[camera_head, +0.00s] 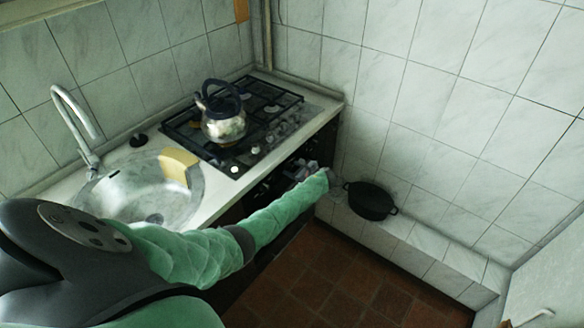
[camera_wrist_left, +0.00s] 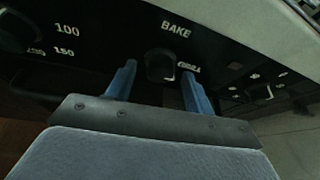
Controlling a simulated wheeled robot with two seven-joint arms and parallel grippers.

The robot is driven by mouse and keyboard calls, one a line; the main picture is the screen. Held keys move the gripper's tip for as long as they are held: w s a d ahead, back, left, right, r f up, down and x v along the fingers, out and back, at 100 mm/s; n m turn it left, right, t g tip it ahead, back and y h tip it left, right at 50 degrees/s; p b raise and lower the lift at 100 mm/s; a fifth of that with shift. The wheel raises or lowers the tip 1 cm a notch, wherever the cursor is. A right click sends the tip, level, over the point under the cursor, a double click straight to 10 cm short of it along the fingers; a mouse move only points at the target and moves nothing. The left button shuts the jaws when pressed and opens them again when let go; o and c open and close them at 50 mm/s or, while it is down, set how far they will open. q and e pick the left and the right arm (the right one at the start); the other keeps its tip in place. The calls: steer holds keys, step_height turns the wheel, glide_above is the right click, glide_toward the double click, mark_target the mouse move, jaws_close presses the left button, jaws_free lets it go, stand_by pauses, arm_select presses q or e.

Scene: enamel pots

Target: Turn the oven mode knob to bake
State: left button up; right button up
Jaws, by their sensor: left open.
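The oven mode knob (camera_wrist_left: 160,65) is a dark knob on the black oven panel (camera_wrist_left: 100,52), with the word BAKE above it and a second, hard-to-read label at its lower right. Its exact pointing direction is too dark to tell. My left gripper (camera_wrist_left: 158,70) is open, its two blue fingers on either side of the knob; I cannot tell whether they touch it. In the head view my left arm reaches to the oven front below the stove, where the gripper (camera_head: 308,170) is small and the knob cannot be made out. My right gripper is not in view.
Another knob (camera_wrist_left: 14,32), near the numbers 100 and 150, is at the left; a further knob (camera_wrist_left: 262,93) is at the right. A kettle (camera_head: 222,122) stands on the stove (camera_head: 190,140). A black pot (camera_head: 370,200) sits on the tiled ledge right of my gripper.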

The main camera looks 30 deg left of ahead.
arm_select(q)
steer(key=shift+a+f, duration=0.15)
steer(key=shift+a, duration=0.25)
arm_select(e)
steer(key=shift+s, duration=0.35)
arm_select(q)
steer(key=c, duration=0.9)
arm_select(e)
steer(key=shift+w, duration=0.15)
